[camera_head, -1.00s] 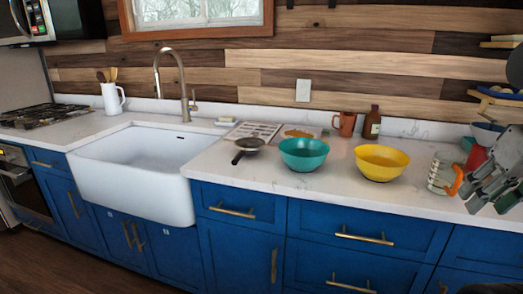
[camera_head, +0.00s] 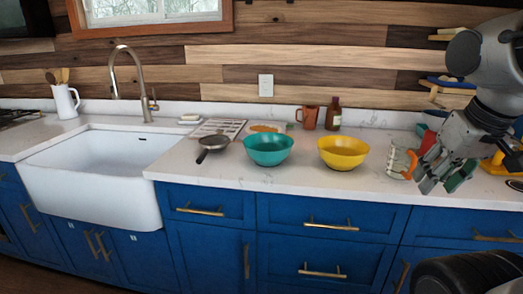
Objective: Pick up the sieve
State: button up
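The sieve (camera_head: 214,143) is a small round grey bowl with a short dark handle pointing toward the front left. It lies on the white counter between the sink and the teal bowl, in front of a flat rack. My gripper (camera_head: 443,180) is at the right of the view, over the right part of the counter. It is well to the right of the sieve, beyond the yellow bowl. Its fingers look spread apart, with nothing seen held between them.
A teal bowl (camera_head: 268,150) stands just right of the sieve, and a yellow bowl (camera_head: 343,152) further right. A flat rack (camera_head: 218,128), an orange mug (camera_head: 307,117) and a brown bottle (camera_head: 333,114) are behind. The white sink (camera_head: 95,170) is left. Bare counter lies in front of the bowls.

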aim_at(217, 143)
jog(key=i+j+u, duration=0.2)
jog(key=i+u, duration=0.55)
jog(key=k+j, duration=0.05)
